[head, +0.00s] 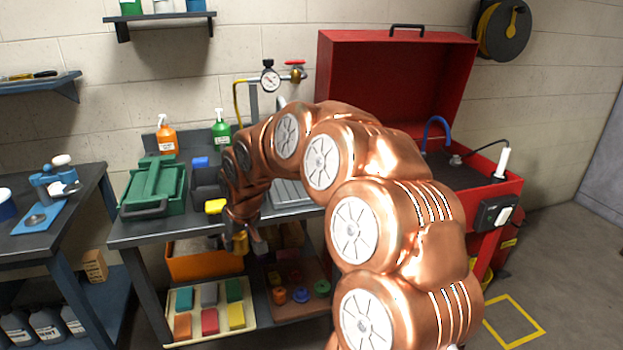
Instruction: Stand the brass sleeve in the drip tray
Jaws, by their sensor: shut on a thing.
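My gripper (246,246) hangs at the front edge of the workbench, fingers down, left of the picture's middle. It is shut on a small brass-coloured piece (240,243), which looks like the brass sleeve. The fingers and arm hide part of it, so I cannot tell its tilt. A grey ridged metal tray (290,194), which looks like the drip tray, lies on the bench top behind and right of my gripper. My arm covers part of it. The held piece is apart from this tray.
A green toolbox (152,189) and a dark bin (206,182) stand left on the bench (150,231). Below are an orange bin (200,262), a cream tray (251,321) of coloured blocks and a reddish tray (316,336). A red cabinet (395,80) stands right.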

